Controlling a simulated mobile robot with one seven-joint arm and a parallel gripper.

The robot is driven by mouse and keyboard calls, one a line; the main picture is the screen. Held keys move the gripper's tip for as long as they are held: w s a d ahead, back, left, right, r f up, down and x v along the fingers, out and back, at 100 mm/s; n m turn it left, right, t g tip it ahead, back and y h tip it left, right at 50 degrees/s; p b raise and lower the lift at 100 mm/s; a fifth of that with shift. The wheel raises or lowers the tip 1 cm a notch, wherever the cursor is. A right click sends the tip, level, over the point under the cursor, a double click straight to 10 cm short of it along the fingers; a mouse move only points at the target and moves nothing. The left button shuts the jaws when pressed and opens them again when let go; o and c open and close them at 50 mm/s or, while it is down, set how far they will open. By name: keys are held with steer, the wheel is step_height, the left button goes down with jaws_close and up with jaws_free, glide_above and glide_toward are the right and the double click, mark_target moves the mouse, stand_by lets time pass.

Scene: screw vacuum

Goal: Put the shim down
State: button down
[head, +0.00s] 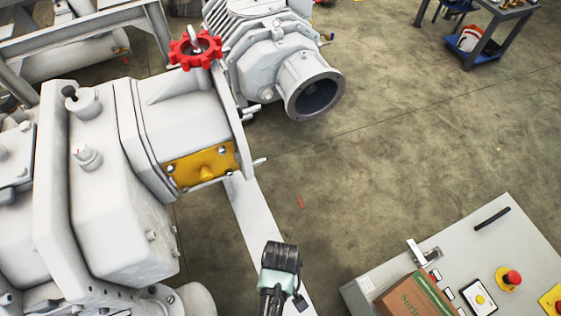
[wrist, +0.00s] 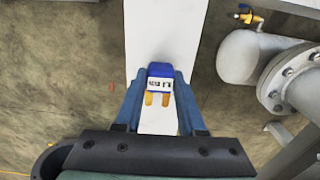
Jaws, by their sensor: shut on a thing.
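My gripper (wrist: 163,76) shows in the wrist view, its two blue fingers closed in on a small piece between their tips. This piece, which I take as the shim (wrist: 159,84), has a blue end, a white band with dark marks and two orange-yellow prongs pointing back toward the palm. It is held above a long white beam (wrist: 150,30). I cannot tell the height of the gap. In the head view, the dark end of my arm shows at the bottom centre, over the same beam (head: 253,215); the shim cannot be made out there.
A big white pump assembly (head: 125,215) with a yellow plate (head: 203,170) and red handwheel (head: 195,50) stands left. A grey control cabinet (head: 450,245) carries a cardboard box (head: 415,297) and red button (head: 510,279). Bare floor lies between. Grey pipes (wrist: 238,58) are right in the wrist view.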

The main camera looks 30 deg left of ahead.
step_height(320, 180, down, 2)
steer(key=shift+f, duration=0.1)
steer(key=c, duration=0.5)
jaws_free()
step_height(320, 180, up, 12)
steer(key=p, duration=0.4)
steer(key=shift+r, duration=0.2)
